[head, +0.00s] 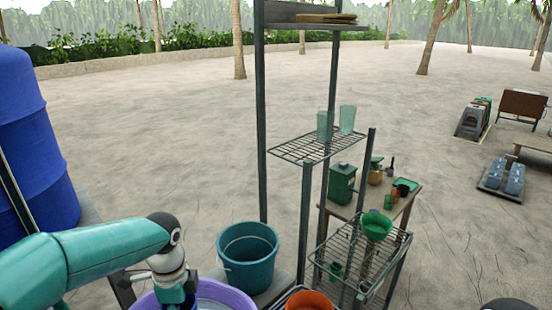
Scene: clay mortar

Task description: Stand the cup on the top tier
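Two clear, greenish cups stand upright on a wire tier (290,150) of a metal rack: one cup (324,126) and, to its right, another cup (347,119). I cannot tell which cup is meant. A smaller green cup (335,269) sits on the lower wire tier (350,250), near a green bowl (377,225). A grey board (290,14) at the top of the rack bears flat tan pieces (326,18). My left gripper (177,295) points down at the bottom edge, left of the rack and far from the cups; its fingers are not clear. My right gripper is not visible.
A purple tub (228,295), a teal bucket (247,262) and an orange container (310,300) stand low by the rack. A blue barrel (38,140) is at left. Behind the rack, a wooden table (345,211) holds a green box (342,183) and small vessels. Open sand lies beyond.

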